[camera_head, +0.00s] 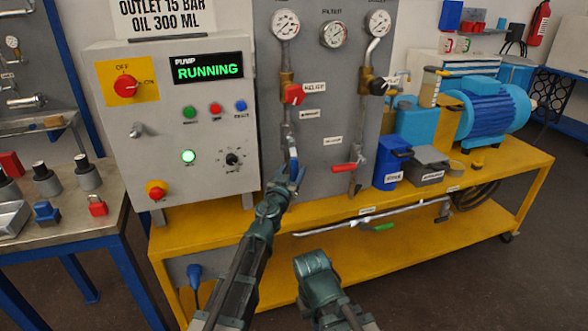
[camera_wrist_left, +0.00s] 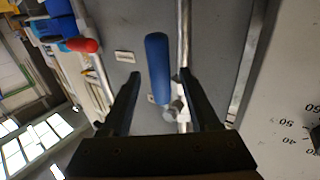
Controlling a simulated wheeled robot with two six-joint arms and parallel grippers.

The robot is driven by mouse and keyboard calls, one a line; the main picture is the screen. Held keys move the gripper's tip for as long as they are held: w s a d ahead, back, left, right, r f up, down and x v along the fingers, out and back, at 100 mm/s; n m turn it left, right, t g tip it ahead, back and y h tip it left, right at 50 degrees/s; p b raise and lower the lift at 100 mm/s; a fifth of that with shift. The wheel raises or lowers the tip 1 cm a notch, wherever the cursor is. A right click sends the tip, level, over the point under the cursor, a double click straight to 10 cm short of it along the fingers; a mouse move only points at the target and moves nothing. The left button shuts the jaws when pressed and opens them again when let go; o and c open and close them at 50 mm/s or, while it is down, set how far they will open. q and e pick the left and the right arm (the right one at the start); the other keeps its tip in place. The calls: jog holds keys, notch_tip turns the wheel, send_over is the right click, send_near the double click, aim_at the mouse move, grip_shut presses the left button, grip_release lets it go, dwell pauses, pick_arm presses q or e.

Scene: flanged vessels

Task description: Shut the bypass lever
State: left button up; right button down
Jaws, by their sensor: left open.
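A blue lever (camera_head: 293,158) is on the vertical pipe of the grey panel, below the red relief knob. I cannot read a bypass label on it. In the head view it runs roughly along the pipe, its lower part partly hidden by my left gripper (camera_head: 288,181). In the left wrist view the blue handle (camera_wrist_left: 157,60) lies between the two dark fingers of my open left gripper (camera_wrist_left: 160,84). Gaps show on both sides of the handle. My right arm shows at the bottom of the head view, but its gripper cannot be made out.
A red lever (camera_head: 345,167) is on the pipe to the right. A green-handled valve (camera_head: 377,227) sits on the low pipe. The grey control box (camera_head: 180,130) stands close on the left, its display reading RUNNING. The yellow bench (camera_head: 430,200) runs below the panel.

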pick_arm(q)
jog(key=shift+x, duration=0.95)
grip_shut()
dwell(0.7)
